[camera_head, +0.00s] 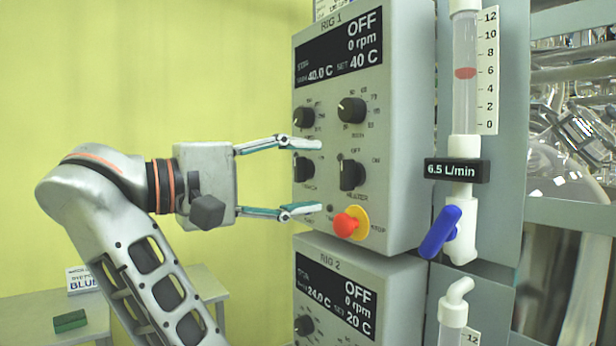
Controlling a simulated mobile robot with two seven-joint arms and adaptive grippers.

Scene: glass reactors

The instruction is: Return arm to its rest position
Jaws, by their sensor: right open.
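My right arm (150,275) rises from the lower left and bends toward the panel. My right gripper (308,178) is open and empty, its two teal-tipped fingers apart, one above the other. The fingertips overlap the left edge of the RIG 1 control box (410,150), in front of its lower left knob (303,170). I cannot tell whether they touch the box. The RIG 1 display (340,52) reads OFF, 0 rpm, 40.0 C, set 40 C. My left gripper is out of view.
A red button (344,225) on yellow sits low on the box. The RIG 2 box (375,290) is below. A flow tube (465,110) with a blue valve handle (440,232) stands right, by glassware (575,160). A table (30,320) is lower left. The wall side is open.

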